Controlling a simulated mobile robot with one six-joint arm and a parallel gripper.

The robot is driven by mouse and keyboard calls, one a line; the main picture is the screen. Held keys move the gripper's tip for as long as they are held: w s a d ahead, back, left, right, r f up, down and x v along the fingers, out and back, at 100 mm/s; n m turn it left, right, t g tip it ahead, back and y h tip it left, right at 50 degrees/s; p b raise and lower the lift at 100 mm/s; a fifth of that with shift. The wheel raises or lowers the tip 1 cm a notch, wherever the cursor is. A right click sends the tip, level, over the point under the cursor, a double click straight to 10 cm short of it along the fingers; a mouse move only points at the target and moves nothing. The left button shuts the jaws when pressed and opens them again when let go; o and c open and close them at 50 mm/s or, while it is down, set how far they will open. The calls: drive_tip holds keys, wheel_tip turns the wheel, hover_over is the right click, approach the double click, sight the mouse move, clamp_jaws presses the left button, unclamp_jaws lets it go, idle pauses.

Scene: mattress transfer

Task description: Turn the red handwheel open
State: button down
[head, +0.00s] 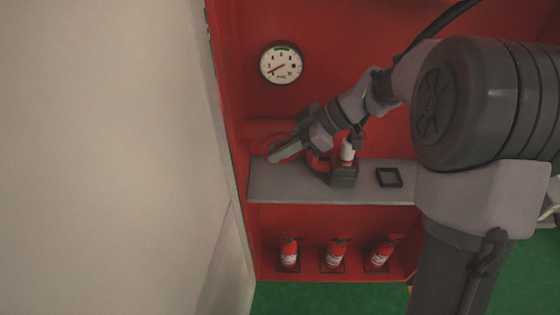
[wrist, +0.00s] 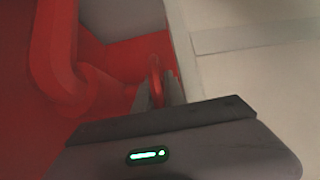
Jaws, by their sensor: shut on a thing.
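The red handwheel (wrist: 155,84) shows in the wrist view as a thin red rim between my two fingers. My gripper (wrist: 160,90) is shut on that rim. In the head view my gripper (head: 272,157) is over the left end of the grey shelf, in front of the red back wall. There, part of a thin red ring (head: 262,138) shows just above the gripper; the rest of the wheel is hidden by the gripper and arm. A thick red pipe (wrist: 60,60) curves at the left in the wrist view.
A round gauge (head: 281,64) is on the red wall above. The grey shelf (head: 290,188) holds a small red and white object in a dark holder (head: 344,177) and an empty dark square frame (head: 389,177). Several extinguishers (head: 336,253) stand below. A pale wall (head: 110,150) bounds the left.

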drive_tip(key=shift+f+y+b, duration=0.15)
drive_tip(key=shift+y+b, duration=0.3)
drive_tip(key=shift+y, duration=2.25)
drive_tip(key=c, duration=1.4)
unclamp_jaws()
drive_tip(key=shift+a, duration=0.1)
